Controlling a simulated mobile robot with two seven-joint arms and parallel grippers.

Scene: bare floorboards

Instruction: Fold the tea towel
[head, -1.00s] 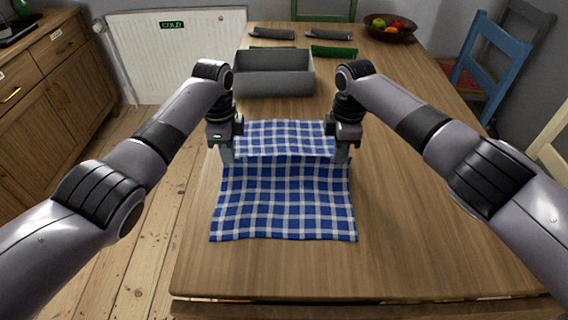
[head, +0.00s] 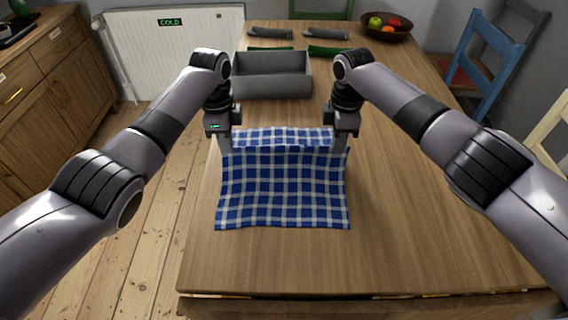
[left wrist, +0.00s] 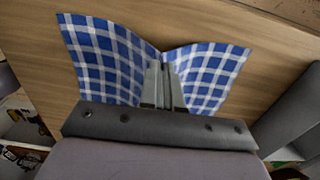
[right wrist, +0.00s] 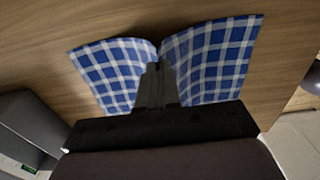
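The blue-and-white checked tea towel (head: 283,190) lies on the wooden table with a raised crease across it between my two grippers. A shorter part of the towel lies beyond the crease. My left gripper (head: 225,144) is shut on the towel at the left end of the crease; the left wrist view shows its fingers (left wrist: 163,88) together with cloth spreading to both sides. My right gripper (head: 340,144) is shut on the towel at the right end; its fingers (right wrist: 158,85) show together in the right wrist view. The cloth between the fingertips is hidden.
A grey open bin (head: 272,76) stands just beyond the towel. Grey and green items lie behind it. A fruit bowl (head: 388,28) is at the far right of the table (head: 420,210). Chairs stand along the right side. The table right of the towel is clear.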

